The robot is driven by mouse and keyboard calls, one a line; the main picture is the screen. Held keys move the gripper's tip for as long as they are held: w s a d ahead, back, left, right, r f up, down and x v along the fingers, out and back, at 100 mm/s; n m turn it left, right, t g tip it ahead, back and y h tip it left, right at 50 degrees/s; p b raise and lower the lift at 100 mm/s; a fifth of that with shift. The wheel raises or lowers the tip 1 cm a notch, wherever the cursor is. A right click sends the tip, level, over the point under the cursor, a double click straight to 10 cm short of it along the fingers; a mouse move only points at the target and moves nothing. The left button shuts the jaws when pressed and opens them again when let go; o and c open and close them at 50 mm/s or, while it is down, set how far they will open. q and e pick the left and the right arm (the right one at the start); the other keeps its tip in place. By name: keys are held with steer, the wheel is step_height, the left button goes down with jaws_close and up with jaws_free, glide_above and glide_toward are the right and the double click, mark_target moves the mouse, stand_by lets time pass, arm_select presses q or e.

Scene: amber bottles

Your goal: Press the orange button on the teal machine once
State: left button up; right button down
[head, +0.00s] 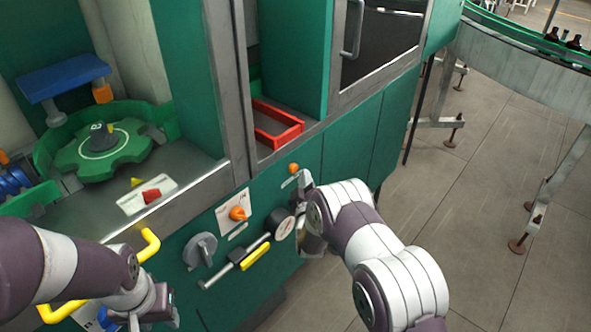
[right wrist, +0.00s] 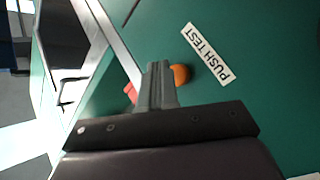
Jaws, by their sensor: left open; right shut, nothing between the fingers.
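The teal machine (head: 340,145) fills the left and middle of the head view. Its round orange button (head: 293,168) is on the front panel, below the red tray. In the right wrist view the orange button (right wrist: 181,75) sits beside a white "PUSH TEST" label (right wrist: 208,54), partly hidden by my fingers. My right gripper (head: 304,183) is shut and empty, its tips close to the button; I cannot tell whether they touch it. It also shows in the right wrist view (right wrist: 158,68). My left gripper (head: 165,308) is open, low at the left of the head view.
Another orange knob (head: 238,213), a grey rotary knob (head: 200,250), a gauge (head: 280,224) and a yellow-handled lever (head: 255,257) are on the panel. Yellow handles (head: 150,245) stick out near my left arm.

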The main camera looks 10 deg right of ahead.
stand_by(0.4)
steer(key=shift+w+a+b, duration=0.3)
steer(key=shift+w+b, duration=0.05)
steer(key=shift+b, duration=0.05)
